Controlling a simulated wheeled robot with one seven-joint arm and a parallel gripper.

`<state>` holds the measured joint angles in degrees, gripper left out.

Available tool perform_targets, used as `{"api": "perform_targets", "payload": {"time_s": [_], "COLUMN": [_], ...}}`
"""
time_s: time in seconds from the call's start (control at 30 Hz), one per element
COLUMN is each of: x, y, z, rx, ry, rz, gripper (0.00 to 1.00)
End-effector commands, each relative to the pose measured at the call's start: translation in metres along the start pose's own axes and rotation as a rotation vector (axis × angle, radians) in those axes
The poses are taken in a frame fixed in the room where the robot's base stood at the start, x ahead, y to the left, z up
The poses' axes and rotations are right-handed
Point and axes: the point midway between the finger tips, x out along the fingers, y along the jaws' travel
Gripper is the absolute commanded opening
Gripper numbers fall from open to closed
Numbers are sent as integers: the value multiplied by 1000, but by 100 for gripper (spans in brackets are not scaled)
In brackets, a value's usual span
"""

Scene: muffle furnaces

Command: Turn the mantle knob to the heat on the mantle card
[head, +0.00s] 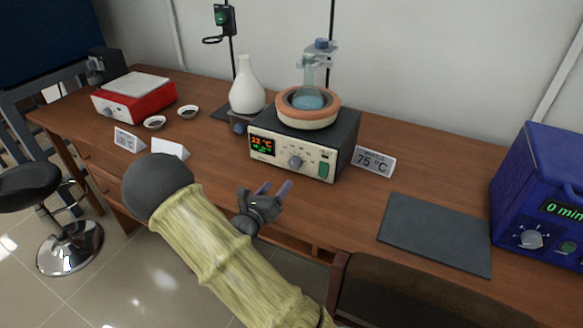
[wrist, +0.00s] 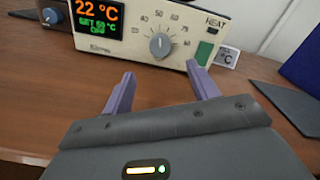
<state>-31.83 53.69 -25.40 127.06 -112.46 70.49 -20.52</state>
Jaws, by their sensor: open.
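The heating mantle (head: 342,135) is a dark box with a cream front panel, standing on the bench. Its grey knob (head: 295,161) sits mid-panel and shows in the wrist view (wrist: 159,45) with its white mark pointing roughly up. The mantle display (wrist: 97,20) reads 22 °C above a green set line, too blurred to read surely. The mantle card (head: 374,161) right of the box reads 75 °C. My gripper (head: 273,187) is open and empty in front of the panel, its purple fingers apart and short of the knob, which appears between and beyond them in the wrist view.
A round-bottom flask (head: 308,98) sits in the mantle's ring, clamped to a stand. A green switch (head: 323,171) is right of the knob. A white flask (head: 247,87) and red hotplate (head: 134,98) stand left. A dark mat (head: 436,233) and blue furnace (head: 543,190) are right.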

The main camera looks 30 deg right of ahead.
Motion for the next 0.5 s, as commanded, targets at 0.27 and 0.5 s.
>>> {"api": "perform_targets", "payload": {"time_s": [0.27,0.5], "x": [51,91], "y": [-1,-1], "z": [-1,-1], "rx": [2,2], "ry": [1,0], "rz": [-4,-3], "gripper": [59,59]}}
